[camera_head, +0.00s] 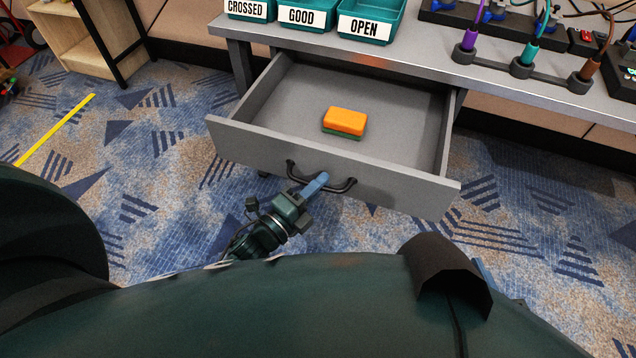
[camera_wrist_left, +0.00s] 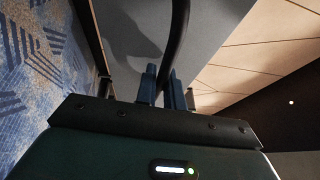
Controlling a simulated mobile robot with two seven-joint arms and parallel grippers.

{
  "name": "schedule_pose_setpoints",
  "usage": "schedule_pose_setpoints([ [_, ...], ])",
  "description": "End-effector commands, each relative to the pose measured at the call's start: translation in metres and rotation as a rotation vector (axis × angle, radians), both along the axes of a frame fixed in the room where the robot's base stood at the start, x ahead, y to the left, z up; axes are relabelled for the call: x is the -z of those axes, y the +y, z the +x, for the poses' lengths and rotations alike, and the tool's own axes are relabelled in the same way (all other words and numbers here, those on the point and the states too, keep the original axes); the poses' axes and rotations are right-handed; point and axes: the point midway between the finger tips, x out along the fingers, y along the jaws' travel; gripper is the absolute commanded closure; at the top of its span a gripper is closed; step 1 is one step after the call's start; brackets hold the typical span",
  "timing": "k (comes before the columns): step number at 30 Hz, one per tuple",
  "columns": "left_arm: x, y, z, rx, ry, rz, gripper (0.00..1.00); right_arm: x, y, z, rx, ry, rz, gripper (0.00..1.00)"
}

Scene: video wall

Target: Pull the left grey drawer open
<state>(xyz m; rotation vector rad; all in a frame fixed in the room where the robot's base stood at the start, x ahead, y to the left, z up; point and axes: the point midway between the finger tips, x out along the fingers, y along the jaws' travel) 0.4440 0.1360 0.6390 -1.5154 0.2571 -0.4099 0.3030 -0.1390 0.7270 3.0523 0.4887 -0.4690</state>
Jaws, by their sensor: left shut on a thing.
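The grey drawer (camera_head: 230,138) stands pulled out from under the grey desk, its inside showing. A sponge (camera_head: 345,121), orange on top and green below, lies inside it. The dark bar handle (camera_head: 347,186) is on the drawer's front. My left gripper (camera_head: 318,182) is shut on the handle near its middle. In the left wrist view the blue fingers (camera_wrist_left: 163,88) are on either side of the dark handle bar (camera_wrist_left: 177,35). My right gripper is in neither view.
Teal trays (camera_head: 370,22) labelled CROSSED, GOOD and OPEN stand on the desk (camera_head: 420,60). Purple, teal and brown plugs (camera_head: 523,62) with cables stand at the desk's right. A wooden shelf (camera_head: 80,30) is at the back left. Carpet (camera_head: 150,180) lies clear left of the drawer.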

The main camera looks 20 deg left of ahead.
Motion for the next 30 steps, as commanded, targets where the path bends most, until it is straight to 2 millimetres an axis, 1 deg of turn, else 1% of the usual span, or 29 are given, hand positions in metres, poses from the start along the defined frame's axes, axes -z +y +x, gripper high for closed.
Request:
schedule_pose_setpoints([
  [1, 0.000, 0.000, 0.000, 0.001, 0.000, 0.000, 0.88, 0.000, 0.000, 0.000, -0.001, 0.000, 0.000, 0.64],
  [6, 0.000, 0.000, 0.000, 0.001, 0.000, 0.000, 0.74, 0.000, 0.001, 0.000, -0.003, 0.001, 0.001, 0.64],
  [9, 0.000, 0.000, 0.000, 0.000, 0.000, -0.001, 0.68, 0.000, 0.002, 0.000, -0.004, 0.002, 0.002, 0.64],
  [17, 0.000, 0.001, -0.002, 0.000, 0.001, 0.000, 0.68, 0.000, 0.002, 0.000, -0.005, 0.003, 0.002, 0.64],
  [20, 0.002, 0.005, -0.011, 0.000, 0.002, 0.000, 0.68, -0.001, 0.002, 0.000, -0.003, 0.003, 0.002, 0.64],
  [23, 0.003, 0.012, -0.027, -0.001, 0.004, 0.000, 0.68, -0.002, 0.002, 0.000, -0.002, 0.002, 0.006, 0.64],
  [30, 0.008, 0.035, -0.076, 0.000, 0.005, 0.001, 0.68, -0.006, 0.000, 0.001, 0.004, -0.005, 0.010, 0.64],
])
